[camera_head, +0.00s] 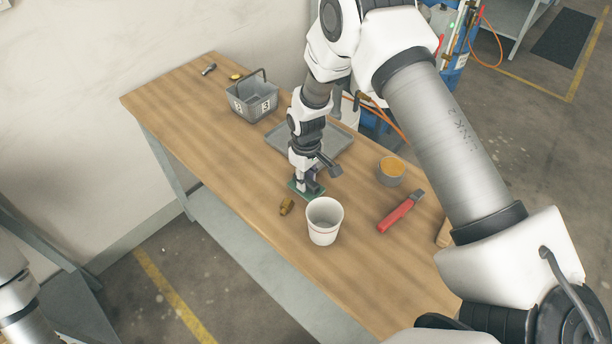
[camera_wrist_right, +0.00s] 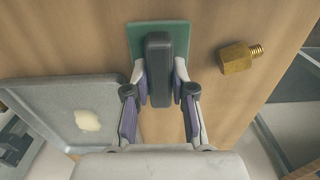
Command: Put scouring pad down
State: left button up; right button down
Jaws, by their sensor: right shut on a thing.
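The scouring pad is a flat green rectangle (camera_head: 298,187) with a dark grey block on top, which looks like its grip. It also shows in the right wrist view (camera_wrist_right: 160,28). My right gripper (camera_head: 308,186) points down over it. In the wrist view its fingers (camera_wrist_right: 160,90) are shut on the dark block from both sides. The pad is at or just above the wooden table; I cannot tell whether it touches. Part of my left arm shows at the lower left edge of the head view, but its gripper is out of view.
A brass fitting (camera_head: 287,207) and a white cup (camera_head: 324,222) stand close to the pad. A grey tray (camera_head: 336,152) lies behind the gripper. A grey basket (camera_head: 253,103), a bowl with orange contents (camera_head: 391,172) and a red-handled tool (camera_head: 399,212) are also on the table. The front left has bare wood.

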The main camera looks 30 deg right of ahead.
aim_at(306, 179)
jog(key=shift+s, duration=0.1)
jog(key=shift+f, duration=0.2)
jog(key=c, duration=1)
grip_release()
jog(key=shift+r, duration=0.3)
jog(key=shift+r+b, duration=1.65)
jog(key=shift+r, duration=4.2)
